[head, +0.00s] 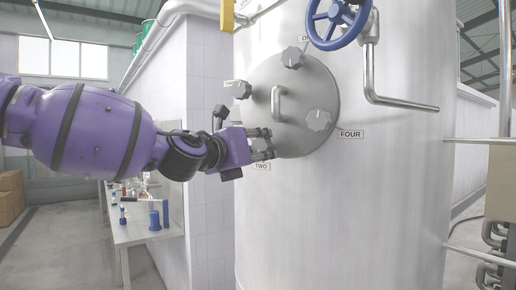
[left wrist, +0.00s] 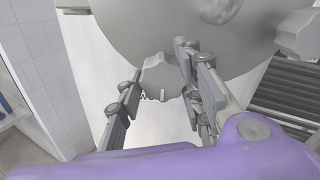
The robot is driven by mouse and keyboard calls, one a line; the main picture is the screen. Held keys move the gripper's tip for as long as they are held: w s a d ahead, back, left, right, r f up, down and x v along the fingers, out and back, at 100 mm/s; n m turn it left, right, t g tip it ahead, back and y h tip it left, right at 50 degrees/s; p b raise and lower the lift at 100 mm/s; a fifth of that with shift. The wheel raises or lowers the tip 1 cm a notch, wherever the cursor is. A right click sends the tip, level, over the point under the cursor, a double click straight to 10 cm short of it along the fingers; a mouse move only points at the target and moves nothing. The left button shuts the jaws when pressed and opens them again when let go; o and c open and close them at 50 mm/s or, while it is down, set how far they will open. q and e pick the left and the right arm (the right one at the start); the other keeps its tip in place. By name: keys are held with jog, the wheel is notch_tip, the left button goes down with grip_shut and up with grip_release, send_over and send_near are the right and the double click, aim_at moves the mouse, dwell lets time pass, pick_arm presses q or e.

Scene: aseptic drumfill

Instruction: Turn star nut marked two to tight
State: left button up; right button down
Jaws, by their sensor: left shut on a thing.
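The round metal cover (head: 296,82) on the large tank carries grey star nuts around its rim. The star nut marked two is mostly hidden by my gripper in the head view, just above the TWO label (head: 261,167). In the left wrist view this star nut (left wrist: 162,78) sits between my fingers, with a pale mark on its lower edge. My left gripper (head: 268,144), reaching in from the left, is shut on it; its fingers also show in the left wrist view (left wrist: 160,70). My right gripper is not in view.
Other star nuts are at the cover's top (head: 293,57), upper left (head: 242,90) and right (head: 319,120), beside the FOUR label (head: 351,134). A handle (head: 276,102) stands out from the cover. A blue handwheel (head: 338,22) and bent pipe (head: 372,85) are above right.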

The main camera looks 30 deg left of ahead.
pick_arm(q)
jog(key=shift+a, duration=0.15)
dwell(0.4)
jog(key=o, duration=1.1)
jog(key=shift+w+a, duration=0.1)
jog(key=shift+r, duration=0.1)
jog(key=shift+s+d, duration=0.2)
jog(key=shift+s, duration=0.35)
jog(key=s, duration=1.1)
